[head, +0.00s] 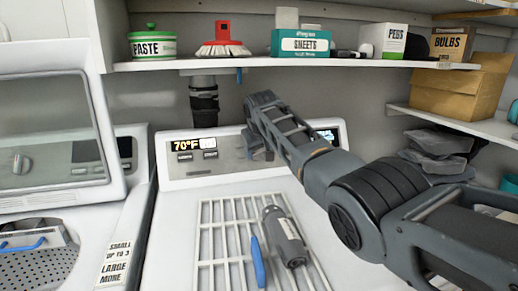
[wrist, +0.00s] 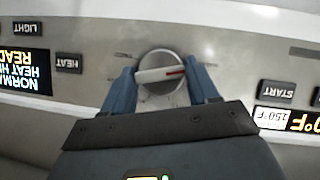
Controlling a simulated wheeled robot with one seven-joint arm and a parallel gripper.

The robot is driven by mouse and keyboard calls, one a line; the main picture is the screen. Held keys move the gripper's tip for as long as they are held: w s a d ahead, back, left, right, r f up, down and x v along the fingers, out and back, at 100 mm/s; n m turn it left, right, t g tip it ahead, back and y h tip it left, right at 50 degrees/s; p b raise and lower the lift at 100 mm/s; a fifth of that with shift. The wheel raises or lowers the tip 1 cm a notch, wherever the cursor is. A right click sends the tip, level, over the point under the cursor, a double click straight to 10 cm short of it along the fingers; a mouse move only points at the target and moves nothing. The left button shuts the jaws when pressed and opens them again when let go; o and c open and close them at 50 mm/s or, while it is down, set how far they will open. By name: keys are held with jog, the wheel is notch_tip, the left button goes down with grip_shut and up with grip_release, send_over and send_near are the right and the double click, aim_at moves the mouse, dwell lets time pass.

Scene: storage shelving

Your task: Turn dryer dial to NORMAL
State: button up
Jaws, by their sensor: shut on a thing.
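The dryer dial (wrist: 160,60) is a round silver knob with a pale raised grip bar and a red mark at the bar's right end in the wrist view. The bar lies nearly level there, tilted slightly. My gripper (wrist: 162,76) has its blue fingers on both sides of the dial and is shut on it. In the head view my gripper (head: 258,152) is at the dryer's control panel (head: 180,171), and my arm hides the dial. A dark display (wrist: 26,72), upside down in the wrist view, shows "NORMAL", partly cut off, and "HEAT HI".
A shelf (head: 250,62) with boxes and a brush runs above my arm. HEAT (wrist: 69,63) and START (wrist: 276,93) buttons flank the dial.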

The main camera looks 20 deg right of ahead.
jog(key=shift+f+n+h, duration=0.1)
jog(key=shift+n+h, duration=0.2)
jog(key=shift+n, duration=0.2)
dwell(0.3)
jog(key=o, duration=1)
jog(key=v, duration=0.8)
jog(key=shift+f, duration=0.1)
